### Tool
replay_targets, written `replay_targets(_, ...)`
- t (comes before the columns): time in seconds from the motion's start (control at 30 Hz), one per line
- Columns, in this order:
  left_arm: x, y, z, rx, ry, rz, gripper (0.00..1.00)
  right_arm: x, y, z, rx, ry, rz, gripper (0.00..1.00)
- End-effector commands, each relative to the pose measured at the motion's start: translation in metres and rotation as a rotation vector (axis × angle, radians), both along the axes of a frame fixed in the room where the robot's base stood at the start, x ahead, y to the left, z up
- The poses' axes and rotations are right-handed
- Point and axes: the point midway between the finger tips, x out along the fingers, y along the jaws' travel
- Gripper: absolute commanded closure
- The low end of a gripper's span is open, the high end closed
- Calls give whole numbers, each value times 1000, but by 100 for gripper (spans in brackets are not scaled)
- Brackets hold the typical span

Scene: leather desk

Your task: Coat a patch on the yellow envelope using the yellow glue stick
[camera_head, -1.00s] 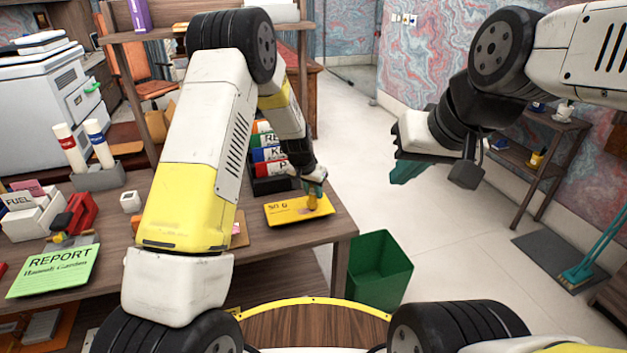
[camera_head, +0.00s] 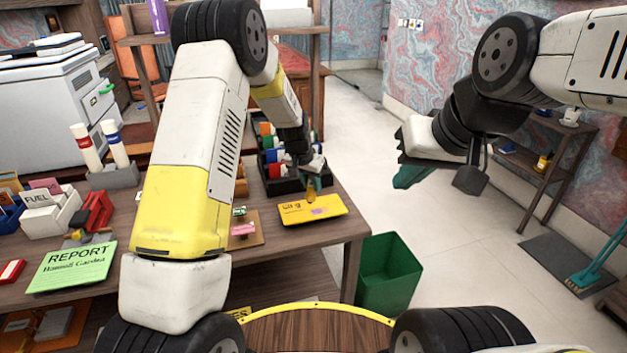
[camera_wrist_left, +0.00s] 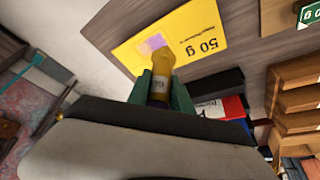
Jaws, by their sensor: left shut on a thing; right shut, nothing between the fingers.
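The yellow envelope (camera_head: 290,212) lies flat near the right end of the desk, with "50 g" printed on it. A pale purple patch (camera_head: 319,211) shows on its face, and it shows in the left wrist view too (camera_wrist_left: 153,43). My left gripper (camera_head: 312,178) is shut on the yellow glue stick (camera_head: 311,190), whose tip points down by the envelope's far edge. In the left wrist view the glue stick (camera_wrist_left: 160,78) overlaps the envelope close to the patch; I cannot tell if it touches. My right gripper (camera_head: 408,177) is shut and empty, over the floor.
A black holder (camera_head: 290,183) with coloured items stands behind the envelope. A brown board (camera_head: 245,232) with small items lies left of it. A green bin (camera_head: 388,275) stands on the floor beside the desk. A green report (camera_head: 72,266) lies at the left.

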Motion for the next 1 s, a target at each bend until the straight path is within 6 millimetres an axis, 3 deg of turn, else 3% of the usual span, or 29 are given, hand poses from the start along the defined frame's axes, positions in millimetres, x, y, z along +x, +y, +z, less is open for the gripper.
replay_targets(0.4, 0, 6, 35, 0, -1, 0, 100, 0, 0, 0, 0, 0, 0, 100)
replay_targets(1.0, -1, 7, 36, 0, 0, 1, 100, 0, 0, 0, 0, 0, 0, 100)
